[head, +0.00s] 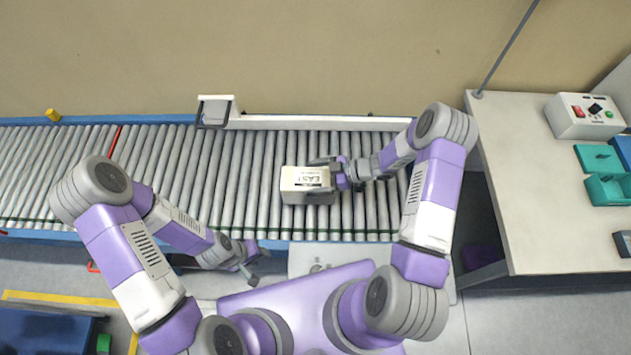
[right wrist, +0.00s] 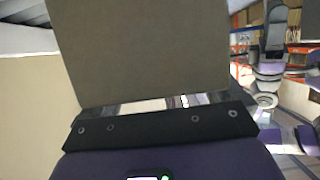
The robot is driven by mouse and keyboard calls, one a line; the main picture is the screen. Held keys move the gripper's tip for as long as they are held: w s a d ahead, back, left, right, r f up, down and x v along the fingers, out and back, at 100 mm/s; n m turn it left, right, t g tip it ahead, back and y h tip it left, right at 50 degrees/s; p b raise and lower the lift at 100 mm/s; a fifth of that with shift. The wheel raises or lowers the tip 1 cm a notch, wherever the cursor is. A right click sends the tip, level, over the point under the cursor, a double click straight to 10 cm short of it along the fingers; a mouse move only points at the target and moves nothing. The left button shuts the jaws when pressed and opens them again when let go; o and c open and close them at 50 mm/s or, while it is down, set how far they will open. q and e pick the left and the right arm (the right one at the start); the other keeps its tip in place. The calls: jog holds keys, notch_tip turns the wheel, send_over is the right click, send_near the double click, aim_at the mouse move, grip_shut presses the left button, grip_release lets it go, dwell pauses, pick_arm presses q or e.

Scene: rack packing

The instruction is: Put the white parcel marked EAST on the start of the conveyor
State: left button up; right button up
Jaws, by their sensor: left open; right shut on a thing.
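The white parcel marked EAST (head: 305,181) is over the rollers of the conveyor (head: 240,160), right of the conveyor's middle in the head view. My right gripper (head: 325,178) is shut on it from the right side. I cannot tell whether the parcel touches the rollers. In the right wrist view a plain brownish-grey face of the parcel (right wrist: 140,50) fills the space before the gripper. My left gripper (head: 255,262) is open and empty, in front of the conveyor's near edge.
A grey sensor bracket (head: 213,112) stands at the conveyor's far rail. A red line (head: 114,142) crosses the rollers at the left. A worktable (head: 530,200) at the right carries a button box (head: 585,115) and green trays (head: 605,188). A blue bin (head: 40,335) is at lower left.

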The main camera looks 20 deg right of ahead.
jog(key=shift+f, duration=1.6)
jog(key=shift+f, duration=0.1)
jog(key=o, duration=1.6)
jog(key=shift+o, duration=0.2)
jog(key=shift+r, duration=0.2)
jog(key=p+v, duration=0.1)
jog(key=v, duration=1.1)
